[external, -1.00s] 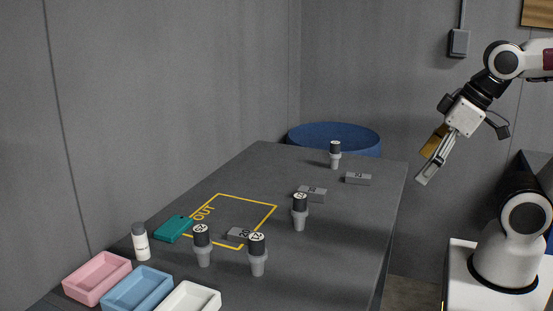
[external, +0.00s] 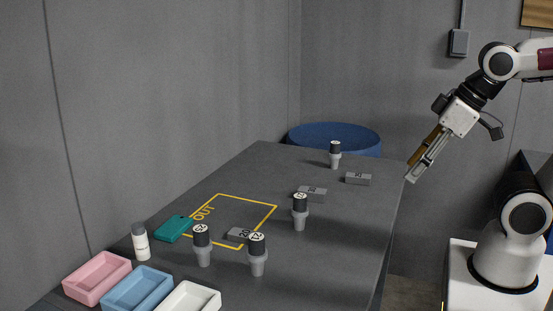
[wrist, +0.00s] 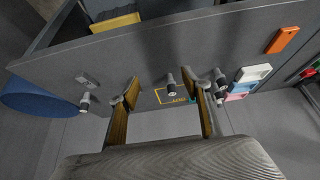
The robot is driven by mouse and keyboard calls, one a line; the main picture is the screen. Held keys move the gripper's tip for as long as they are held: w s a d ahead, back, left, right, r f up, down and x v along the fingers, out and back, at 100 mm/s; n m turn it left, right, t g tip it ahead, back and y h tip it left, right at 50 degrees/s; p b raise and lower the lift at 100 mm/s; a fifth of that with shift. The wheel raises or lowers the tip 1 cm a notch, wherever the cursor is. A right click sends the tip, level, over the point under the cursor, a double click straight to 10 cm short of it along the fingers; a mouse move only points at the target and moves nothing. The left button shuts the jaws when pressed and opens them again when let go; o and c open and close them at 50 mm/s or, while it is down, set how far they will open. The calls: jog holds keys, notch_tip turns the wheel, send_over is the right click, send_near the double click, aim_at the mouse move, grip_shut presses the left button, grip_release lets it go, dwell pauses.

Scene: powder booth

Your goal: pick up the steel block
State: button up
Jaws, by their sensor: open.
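Three small grey blocks with dark labels lie on the dark table (external: 345,235): one at the far right (external: 358,179), one in the middle (external: 313,194), and one by the near edge of the yellow outline (external: 237,234). I cannot tell which is the steel block. My gripper (external: 411,172) is open, with nothing between its fingers, in the air by the table's right edge, nearest the far block in the picture. In the wrist view both fingers of my gripper (wrist: 165,83) are apart, with the table below; a grey block (wrist: 86,80) shows left of them.
Several dark-capped grey cylinders (external: 300,212) stand among the blocks. A teal box (external: 173,229), a white bottle (external: 140,242) and pink (external: 97,278), blue (external: 137,290) and white trays fill the near left. A blue drum (external: 333,134) stands behind the table.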

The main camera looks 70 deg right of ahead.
jog(key=w+a+f+n+t+y, duration=0.1)
jog(key=w+a+f+t, duration=0.15)
jog(key=w, duration=0.65)
jog(key=w+a+f+n+t, duration=0.1)
jog(key=w+a+f, duration=0.2)
jog(key=w, duration=0.5)
jog(key=w+a+f+n+t+y, duration=0.1)
jog(key=w+a+f+t, duration=0.1)
jog(key=w, duration=0.7)
send_near(245, 233)
jog(key=shift+d+r+m+t+y, duration=0.1)
jog(key=shift+r+m+t+y, duration=0.1)
jog(key=shift+m+t+y, duration=0.15)
jog(key=shift+w+f, duration=0.1)
jog(key=shift+f, duration=0.6)
jog(key=shift+w, duration=0.1)
jog(key=shift+x, duration=1.25)
jog(key=shift+w+f, duration=0.1)
jog(key=shift+x, duration=2.4)
